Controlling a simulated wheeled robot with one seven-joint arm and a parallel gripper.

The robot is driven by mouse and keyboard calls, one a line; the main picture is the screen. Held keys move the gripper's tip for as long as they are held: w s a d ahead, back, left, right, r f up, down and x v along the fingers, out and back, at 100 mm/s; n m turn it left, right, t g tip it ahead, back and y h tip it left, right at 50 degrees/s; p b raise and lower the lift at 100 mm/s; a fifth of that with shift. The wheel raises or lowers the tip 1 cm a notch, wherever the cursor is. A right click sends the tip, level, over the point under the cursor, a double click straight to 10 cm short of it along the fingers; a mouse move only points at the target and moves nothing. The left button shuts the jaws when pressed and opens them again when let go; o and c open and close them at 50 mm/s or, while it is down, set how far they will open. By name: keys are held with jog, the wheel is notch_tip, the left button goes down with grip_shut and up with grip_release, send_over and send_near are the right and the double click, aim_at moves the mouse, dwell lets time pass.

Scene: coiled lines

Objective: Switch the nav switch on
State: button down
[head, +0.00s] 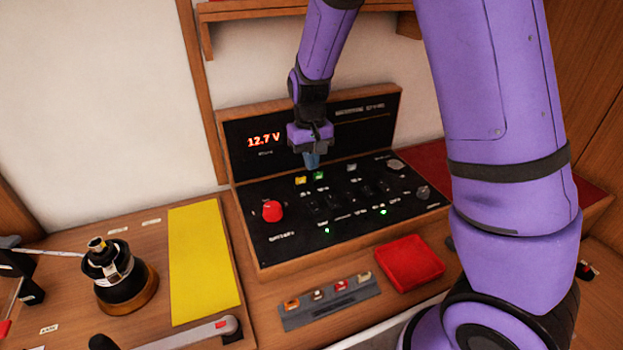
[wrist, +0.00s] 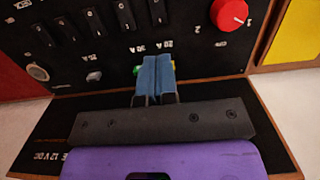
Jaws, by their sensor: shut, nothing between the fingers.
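The black switch panel (head: 290,245) in a wooden frame has a row of black rocker switches (head: 333,200), also in the wrist view (wrist: 125,14). The labels are too small to tell which rocker is the nav switch. Two green lights (head: 327,230) glow below the row. My gripper (head: 312,163) is over the panel's back part, above the yellow fuse (head: 300,180) and green fuse (head: 319,175). In the wrist view its blue fingertips (wrist: 156,64) are together and empty, partly hiding the fuses, just behind the rockers. Contact with the panel cannot be told.
A red knob (head: 272,211) is at the panel's left. The upright display (head: 263,140) reads 12.7 V. In front are a fuse strip (head: 330,300) and red tray (head: 410,262). A winch (head: 118,278) and yellow sheet (head: 203,262) are left. A shelf (head: 260,8) hangs above.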

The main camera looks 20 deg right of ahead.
jog(key=shift+w+r, duration=0.1)
jog(key=shift+r, duration=1)
jog(key=s+d+r+t+y, duration=0.1)
jog(key=s+d+r+t, duration=0.25)
jog(key=s+r, duration=1.05)
jog(key=s+d+r+t, duration=0.1)
jog(key=s+r, duration=0.2)
jog(key=s, duration=0.3)
jog(key=s+d+r+t+h, duration=0.1)
jog(key=s+r, duration=0.3)
jog(key=s, duration=0.3)
jog(key=shift+r+t, duration=0.2)
jog(key=shift+t, duration=0.15)
